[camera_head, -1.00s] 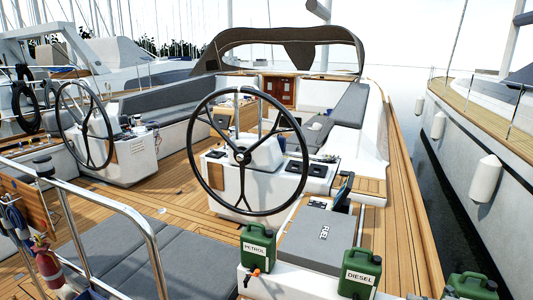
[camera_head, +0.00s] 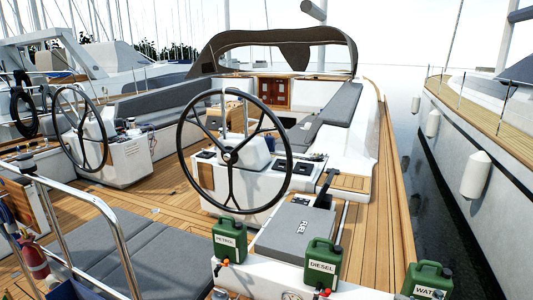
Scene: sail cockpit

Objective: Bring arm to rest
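Neither of my arms nor grippers shows in the head view, so whether they are open or shut is hidden. The view looks over a sailboat cockpit. A large black-rimmed steering wheel (camera_head: 232,157) stands upright on a white pedestal near the middle. A dark lever (camera_head: 325,190) stands to the right of the pedestal. Green cans marked petrol (camera_head: 230,240), diesel (camera_head: 321,263) and water (camera_head: 427,281) stand along the near edge. A grey box lid (camera_head: 297,231) marked "FUEL" lies behind the petrol and diesel cans.
A second wheel (camera_head: 80,128) stands at the left. A steel rail (camera_head: 112,222) curves across the near left, beside a red extinguisher (camera_head: 33,258). Grey cushions (camera_head: 140,245) cover the near floor. The wooden side deck (camera_head: 375,225) at right is clear; dark water (camera_head: 425,195) lies beyond it.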

